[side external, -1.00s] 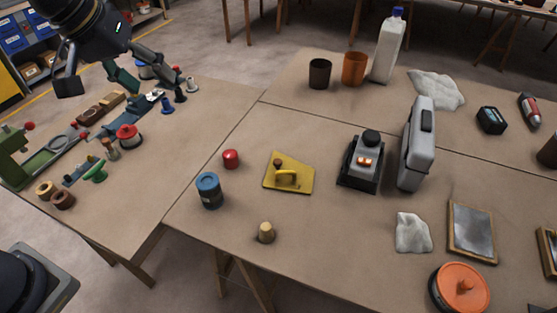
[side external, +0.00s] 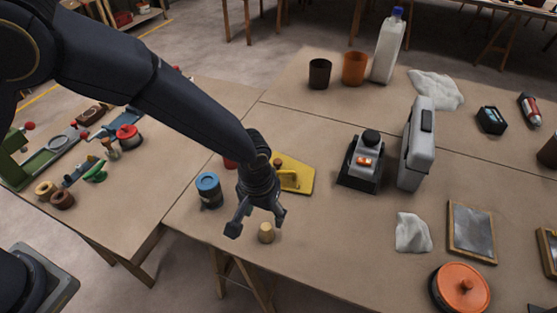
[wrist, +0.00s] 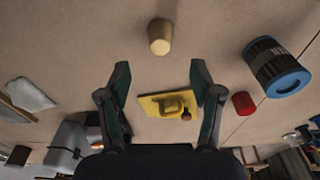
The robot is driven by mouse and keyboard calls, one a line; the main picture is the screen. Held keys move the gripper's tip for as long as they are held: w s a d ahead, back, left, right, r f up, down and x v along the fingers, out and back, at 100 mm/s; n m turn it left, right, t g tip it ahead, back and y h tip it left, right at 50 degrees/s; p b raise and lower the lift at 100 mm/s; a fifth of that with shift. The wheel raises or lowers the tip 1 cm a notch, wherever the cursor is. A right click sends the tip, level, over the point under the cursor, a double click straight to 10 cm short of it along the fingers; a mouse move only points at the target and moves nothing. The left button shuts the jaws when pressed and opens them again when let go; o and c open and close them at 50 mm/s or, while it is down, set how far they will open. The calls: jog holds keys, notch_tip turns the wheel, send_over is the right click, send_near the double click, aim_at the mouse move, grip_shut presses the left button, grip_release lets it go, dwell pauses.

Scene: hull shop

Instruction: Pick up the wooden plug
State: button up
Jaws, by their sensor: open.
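The wooden plug (side external: 266,233) is a small tan tapered piece standing on the near edge area of the brown table. It also shows in the wrist view (wrist: 161,37), at the top middle, beyond the fingertips. My gripper (side external: 258,224) is open and empty, above the table close to the plug. In the wrist view the two fingers (wrist: 160,80) are spread wide with the plug roughly centred between their lines but apart from them. In the side view the right fingertip appears just above the plug; contact cannot be made out.
A blue-topped can (side external: 208,190) stands left of my gripper. A yellow float (side external: 299,178) lies behind it, with a red lid (wrist: 243,103) beside. A sander (side external: 361,168), a grey case (side external: 418,145) and a white cloth (side external: 412,233) are to the right.

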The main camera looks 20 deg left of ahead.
aim_at(266, 227)
jog(key=f, duration=0.7)
jog(key=shift+w+f, duration=0.35)
jog(key=c, duration=0.9)
